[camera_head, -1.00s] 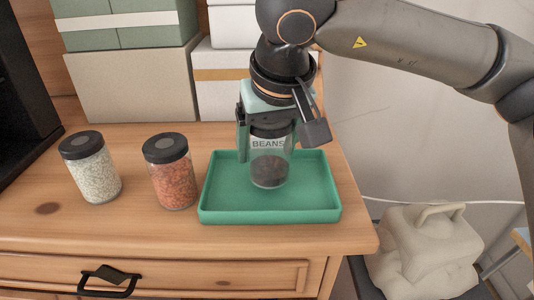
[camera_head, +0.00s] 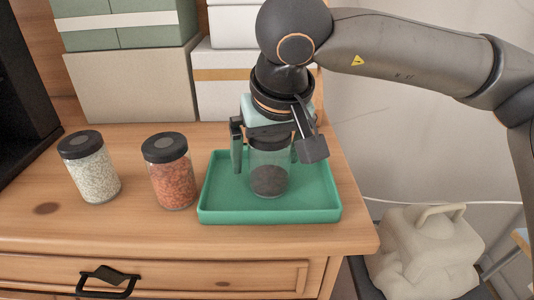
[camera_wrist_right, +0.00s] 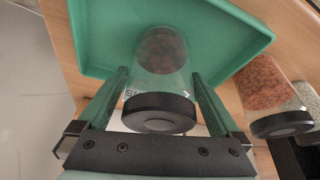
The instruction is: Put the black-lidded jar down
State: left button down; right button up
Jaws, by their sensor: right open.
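The black-lidded jar (camera_head: 269,179) is clear, with dark contents in its lower part. It stands upright in the green tray (camera_head: 217,213), apparently on its floor. My right gripper (camera_head: 268,165) is open above and around it, one finger on each side with gaps to the glass. The gripper's body partly hides the lid in the head view. My left gripper is not in view.
A jar of white grains (camera_head: 92,174) and a jar of orange-red contents (camera_head: 172,180), both black-lidded, stand left of the tray on the wooden dresser (camera_head: 130,225). Stacked boxes (camera_head: 133,84) stand behind.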

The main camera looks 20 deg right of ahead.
aim_at(277, 143)
jog(key=p+v, duration=0.1)
jog(key=v, duration=1)
jog(key=shift+s+r, duration=0.1)
jog(key=shift+r, duration=0.2)
jog(key=shift+s+r, duration=0.15)
jog(key=shift+r, duration=0.15)
